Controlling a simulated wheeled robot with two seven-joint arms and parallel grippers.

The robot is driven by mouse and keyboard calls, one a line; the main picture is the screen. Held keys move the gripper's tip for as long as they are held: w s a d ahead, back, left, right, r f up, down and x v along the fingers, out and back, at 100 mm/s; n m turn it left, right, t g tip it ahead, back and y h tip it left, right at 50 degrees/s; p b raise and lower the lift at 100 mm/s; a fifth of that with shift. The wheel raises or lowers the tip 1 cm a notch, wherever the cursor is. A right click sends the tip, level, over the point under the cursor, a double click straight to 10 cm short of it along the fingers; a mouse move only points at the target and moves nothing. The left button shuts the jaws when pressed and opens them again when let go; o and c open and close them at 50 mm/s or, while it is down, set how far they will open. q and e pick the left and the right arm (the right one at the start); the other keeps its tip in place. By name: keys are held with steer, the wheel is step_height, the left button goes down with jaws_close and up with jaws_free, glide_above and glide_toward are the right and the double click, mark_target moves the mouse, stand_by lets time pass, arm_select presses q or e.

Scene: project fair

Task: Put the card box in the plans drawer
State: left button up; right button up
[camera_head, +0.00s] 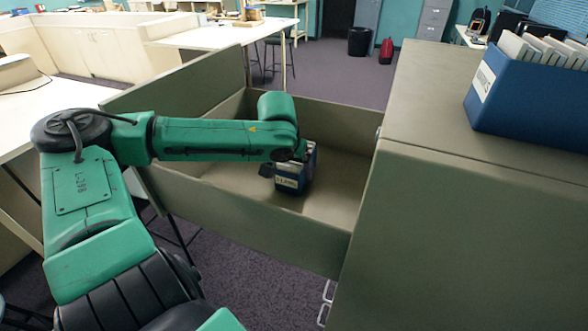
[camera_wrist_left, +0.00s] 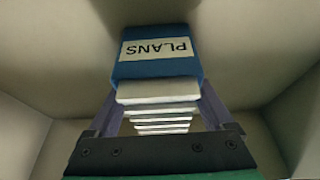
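The card box (camera_head: 291,180) is small and blue with a pale label. It is inside the open drawer (camera_head: 255,222), near the middle. In the left wrist view the card box (camera_wrist_left: 158,50) has a label reading PLANS, upside down, and white cards stand in it. My left gripper (camera_head: 290,162) reaches down into the drawer from above. Its fingers (camera_wrist_left: 160,112) lie along both sides of the box and appear closed on it. I cannot tell whether the box's underside touches the drawer floor. My right gripper is not in view.
The cabinet (camera_head: 470,220) stands right of the drawer. A larger blue box (camera_head: 535,100) with white cards sits on its top. The drawer floor around the card box is bare. A white table (camera_head: 60,110) is at the left. A handle (camera_head: 325,303) shows below the drawer.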

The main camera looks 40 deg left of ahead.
arm_select(q)
steer(key=shift+o, duration=0.6)
steer(key=shift+w+f, duration=0.1)
steer(key=shift+v, duration=0.85)
steer(key=shift+b+v, duration=0.6)
steer(key=shift+v, duration=0.3)
steer(key=v, duration=0.8)
steer(key=shift+r, duration=0.3)
